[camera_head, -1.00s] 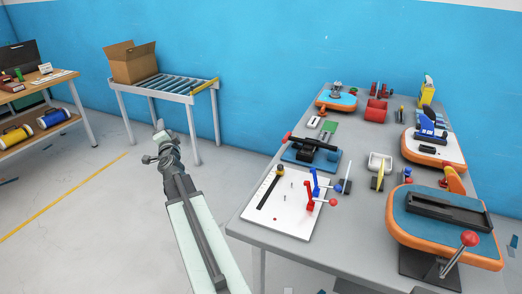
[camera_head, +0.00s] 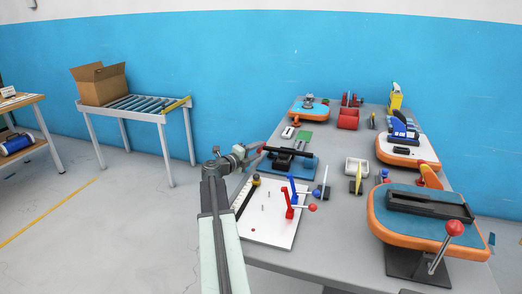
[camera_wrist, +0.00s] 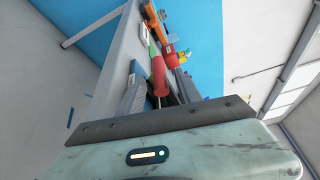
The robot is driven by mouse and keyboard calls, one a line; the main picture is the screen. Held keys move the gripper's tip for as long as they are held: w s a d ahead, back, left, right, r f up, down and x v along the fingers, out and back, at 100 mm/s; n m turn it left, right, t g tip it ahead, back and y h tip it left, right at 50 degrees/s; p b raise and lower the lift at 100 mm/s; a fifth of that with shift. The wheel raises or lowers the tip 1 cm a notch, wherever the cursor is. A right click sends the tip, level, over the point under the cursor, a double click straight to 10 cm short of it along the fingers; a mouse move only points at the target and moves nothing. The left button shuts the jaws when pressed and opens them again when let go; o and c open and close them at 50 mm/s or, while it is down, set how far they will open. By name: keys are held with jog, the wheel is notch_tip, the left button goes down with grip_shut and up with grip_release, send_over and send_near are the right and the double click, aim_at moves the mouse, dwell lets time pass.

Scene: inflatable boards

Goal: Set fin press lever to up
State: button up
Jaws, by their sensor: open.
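A press on a blue base (camera_head: 306,168) stands at the left of the table, with a black lever (camera_head: 285,153) lying nearly level. The lever's red grip (camera_head: 261,150) points left. My gripper (camera_head: 251,153) is beside this red grip in the head view. In the wrist view the red grip (camera_wrist: 158,76) appears ahead, between the open fingers (camera_wrist: 158,92); contact cannot be told. Another lever with a red ball (camera_head: 454,228) leans up from the orange-edged press at front right. No label shows which is the fin press.
A white board (camera_head: 268,228) with red and blue toggle clamps (camera_head: 290,196) lies in front of the blue-based press. The grey table (camera_head: 335,235) holds several other fixtures. A roller stand (camera_head: 140,107) with a cardboard box (camera_head: 99,84) is at left. Floor between is clear.

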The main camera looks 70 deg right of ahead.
aim_at(261, 148)
jog(key=x, duration=0.3)
jog(key=shift+d, duration=0.15)
grip_shut()
dwell(1.2)
